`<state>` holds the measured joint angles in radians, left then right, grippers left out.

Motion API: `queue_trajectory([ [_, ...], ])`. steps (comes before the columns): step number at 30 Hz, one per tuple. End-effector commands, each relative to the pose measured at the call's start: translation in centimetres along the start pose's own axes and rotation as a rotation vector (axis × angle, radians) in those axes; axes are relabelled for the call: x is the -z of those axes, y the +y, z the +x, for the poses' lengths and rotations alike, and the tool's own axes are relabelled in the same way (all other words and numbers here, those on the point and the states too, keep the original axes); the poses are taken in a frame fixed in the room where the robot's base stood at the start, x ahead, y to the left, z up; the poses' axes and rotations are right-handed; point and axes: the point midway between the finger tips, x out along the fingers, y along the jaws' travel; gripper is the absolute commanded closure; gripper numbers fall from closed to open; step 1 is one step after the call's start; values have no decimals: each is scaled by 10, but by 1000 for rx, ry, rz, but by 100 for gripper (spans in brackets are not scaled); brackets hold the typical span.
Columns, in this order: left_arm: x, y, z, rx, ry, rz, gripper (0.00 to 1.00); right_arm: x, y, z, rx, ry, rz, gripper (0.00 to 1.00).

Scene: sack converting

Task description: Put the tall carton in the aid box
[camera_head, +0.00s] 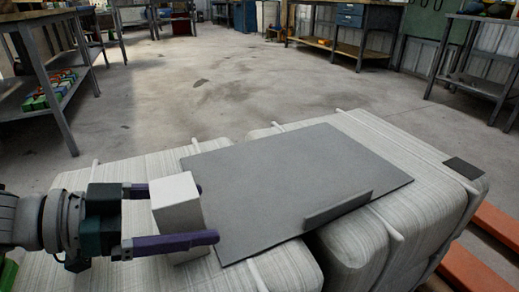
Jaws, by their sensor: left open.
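A pale, white-grey tall carton (177,205) stands upright at the left edge of a flat grey board (285,180). My left gripper (207,212) comes in from the left with its purple fingers open around the carton. One finger passes on the carton's far side, partly hidden by it, and the other crosses in front of its lower part. Whether either finger touches the carton is hard to tell. I cannot make out an aid box in this view. My right gripper is not in view.
The board lies on large pale wrapped sacks (365,250) and has a low raised grey strip (338,208) near its front edge. Its middle is clear. Orange beams (478,268) lie at the lower right. Workbenches stand around the open concrete floor.

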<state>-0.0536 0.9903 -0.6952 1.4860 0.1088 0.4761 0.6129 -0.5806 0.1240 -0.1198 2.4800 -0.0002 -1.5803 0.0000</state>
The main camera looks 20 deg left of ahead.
Motion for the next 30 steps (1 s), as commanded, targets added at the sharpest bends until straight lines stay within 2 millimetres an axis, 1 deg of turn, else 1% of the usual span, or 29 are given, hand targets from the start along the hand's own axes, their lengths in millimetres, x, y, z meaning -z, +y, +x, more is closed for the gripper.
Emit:
queue_trajectory([
  [1,-3,0,9,-1,3,2,0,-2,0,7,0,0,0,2],
  [4,-2,0,18,0,1,1,0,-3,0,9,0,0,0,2],
  [11,0,0,19,0,-1,0,0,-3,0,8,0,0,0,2],
  [12,0,0,19,0,-1,0,2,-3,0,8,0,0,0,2],
  [30,0,0,19,0,-1,0,70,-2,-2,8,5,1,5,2],
])
